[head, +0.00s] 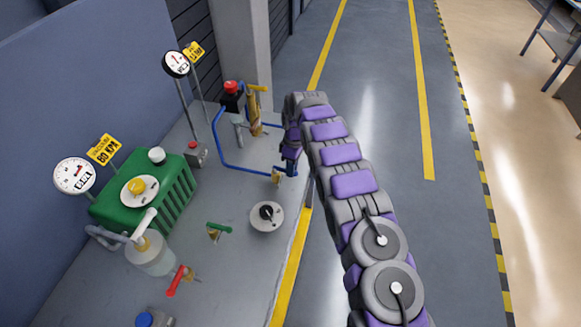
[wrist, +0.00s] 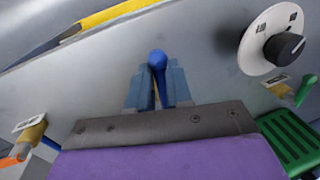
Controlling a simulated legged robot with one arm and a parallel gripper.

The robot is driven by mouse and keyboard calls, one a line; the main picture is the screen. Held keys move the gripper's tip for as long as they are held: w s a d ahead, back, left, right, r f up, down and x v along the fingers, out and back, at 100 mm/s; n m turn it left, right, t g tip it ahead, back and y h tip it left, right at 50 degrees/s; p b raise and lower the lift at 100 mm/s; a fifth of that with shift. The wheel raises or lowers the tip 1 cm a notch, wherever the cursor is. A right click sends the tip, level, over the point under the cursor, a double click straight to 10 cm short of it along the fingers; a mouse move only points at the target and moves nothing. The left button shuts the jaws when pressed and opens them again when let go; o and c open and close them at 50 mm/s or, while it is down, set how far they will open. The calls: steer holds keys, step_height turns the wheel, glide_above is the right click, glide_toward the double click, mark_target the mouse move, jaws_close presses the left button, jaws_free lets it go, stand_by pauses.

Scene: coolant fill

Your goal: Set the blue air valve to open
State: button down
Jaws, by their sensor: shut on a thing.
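The blue air valve's lever (wrist: 157,62) shows in the wrist view, its rounded blue end standing up between my gripper's two blue-grey fingers. My gripper (wrist: 157,82) is shut on this lever. A sliver of yellowish metal shows between the fingers below the blue end. In the head view my gripper (head: 287,168) is at the lower right end of the blue pipe frame, beside a small brass fitting (head: 277,177). The lever is mostly hidden there by my gripper, so I cannot tell its angle against the pipe.
A black-knobbed round dial (head: 267,216) stands to the lower left of my gripper; it also shows in the wrist view (wrist: 262,45). Green (head: 219,228) and red (head: 177,279) levers, a green box (head: 165,196) and gauges stand further left. Open floor lies right of the yellow line.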

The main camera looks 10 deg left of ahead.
steer(key=shift+w+r+n, duration=0.15)
steer(key=shift+w+n, duration=0.3)
steer(key=shift+n, duration=0.15)
steer(key=c, duration=1)
jaws_free()
steer(key=shift+w, duration=0.1)
steer(key=shift+c, duration=0.2)
